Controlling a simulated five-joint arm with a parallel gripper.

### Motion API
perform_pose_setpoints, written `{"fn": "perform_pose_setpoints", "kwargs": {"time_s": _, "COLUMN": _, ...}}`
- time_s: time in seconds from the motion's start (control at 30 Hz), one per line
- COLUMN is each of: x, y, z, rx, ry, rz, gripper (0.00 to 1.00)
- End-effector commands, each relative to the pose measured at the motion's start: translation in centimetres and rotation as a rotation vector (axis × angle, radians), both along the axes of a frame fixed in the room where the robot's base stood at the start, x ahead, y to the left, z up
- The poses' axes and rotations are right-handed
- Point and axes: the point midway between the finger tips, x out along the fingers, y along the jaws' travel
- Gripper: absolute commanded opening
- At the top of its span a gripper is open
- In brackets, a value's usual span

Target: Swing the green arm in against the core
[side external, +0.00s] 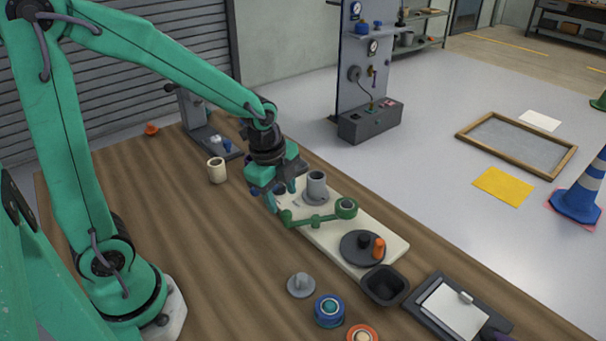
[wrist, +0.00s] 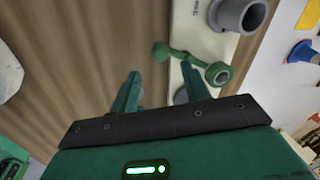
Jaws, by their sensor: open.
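The green arm (side external: 318,222) is a thin bar with a dark-centred ring at its right end, over the pale board (side external: 385,230). Its other, knobbed end reaches past the board's near edge. In the wrist view the green arm (wrist: 190,58) lies just beyond my fingertips. The core (side external: 316,185) is a grey upright cylinder on a round flange; it also shows in the wrist view (wrist: 240,14). The green arm stands apart from the core. My gripper (side external: 280,197) is open and empty beside the knobbed end, its fingers (wrist: 160,88) pointing toward it.
A dark disc (side external: 360,248) with a black and an orange peg sits on the board. A cream cup (side external: 216,170) stands left. The wooden table (side external: 225,260) is clear in the middle.

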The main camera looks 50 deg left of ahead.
Motion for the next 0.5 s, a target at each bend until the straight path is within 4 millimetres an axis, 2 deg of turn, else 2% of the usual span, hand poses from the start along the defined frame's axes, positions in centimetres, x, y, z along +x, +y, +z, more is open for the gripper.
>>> {"fn": "perform_pose_setpoints", "kwargs": {"time_s": 0.5, "x": 0.3, "y": 0.0, "z": -1.2, "rx": 0.003, "ry": 0.006, "rz": -0.018, "gripper": 0.47}}
